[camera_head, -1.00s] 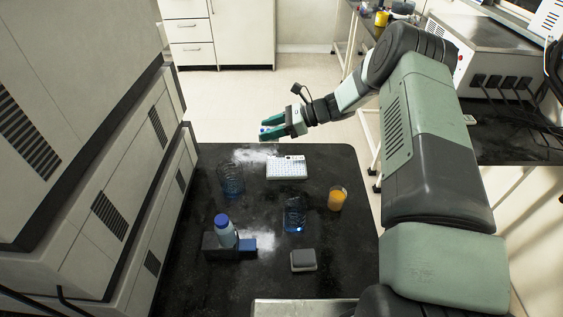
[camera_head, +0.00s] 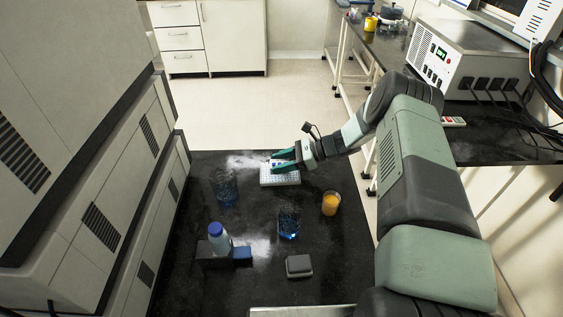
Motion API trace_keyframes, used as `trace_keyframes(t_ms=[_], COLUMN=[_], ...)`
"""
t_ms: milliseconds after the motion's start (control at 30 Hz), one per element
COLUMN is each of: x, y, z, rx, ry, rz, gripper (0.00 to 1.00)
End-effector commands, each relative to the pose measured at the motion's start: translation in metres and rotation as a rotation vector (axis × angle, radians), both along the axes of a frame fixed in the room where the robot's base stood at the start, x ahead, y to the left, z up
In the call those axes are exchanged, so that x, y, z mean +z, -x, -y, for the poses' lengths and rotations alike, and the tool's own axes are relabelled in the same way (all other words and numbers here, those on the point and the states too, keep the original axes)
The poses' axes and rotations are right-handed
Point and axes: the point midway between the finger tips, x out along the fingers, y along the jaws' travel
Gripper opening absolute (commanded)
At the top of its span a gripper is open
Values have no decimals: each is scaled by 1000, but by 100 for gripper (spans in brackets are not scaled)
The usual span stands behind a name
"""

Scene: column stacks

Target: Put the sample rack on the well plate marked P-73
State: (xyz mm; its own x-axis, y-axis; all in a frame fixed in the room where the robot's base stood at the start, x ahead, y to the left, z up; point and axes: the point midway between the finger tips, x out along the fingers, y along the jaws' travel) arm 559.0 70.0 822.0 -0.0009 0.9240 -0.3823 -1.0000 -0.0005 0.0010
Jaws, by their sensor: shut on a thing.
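A white well plate (camera_head: 281,180) lies flat near the far edge of the dark bench; no marking on it is legible. My gripper (camera_head: 276,161), with green fingers, is low over the back part of this plate, reaching in from the right. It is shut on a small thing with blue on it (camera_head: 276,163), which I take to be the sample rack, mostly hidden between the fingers. The held thing is over or on the plate; I cannot tell whether it touches.
A blue-liquid beaker (camera_head: 226,190) stands left of the plate, another beaker (camera_head: 289,224) nearer, and an orange-filled glass (camera_head: 330,204) to the right. A blue-capped bottle (camera_head: 218,238) stands by a dark holder (camera_head: 212,259). A grey block (camera_head: 299,265) lies in front.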

Motion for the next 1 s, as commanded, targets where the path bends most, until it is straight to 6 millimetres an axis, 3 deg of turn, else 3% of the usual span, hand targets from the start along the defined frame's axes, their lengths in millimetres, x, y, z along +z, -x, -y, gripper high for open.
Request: trace_keyframes(t_ms=[300, 333, 500, 833, 1000], x=[-2, -3, -2, 2, 10], y=[0, 0, -1, -1, -2], z=[0, 0, 0, 0, 24], rx=[-1, -1, 0, 0, -4], ry=[0, 0, 0, 1, 1], rz=[1, 1, 2, 2, 4], gripper=[18, 50, 74, 74, 74])
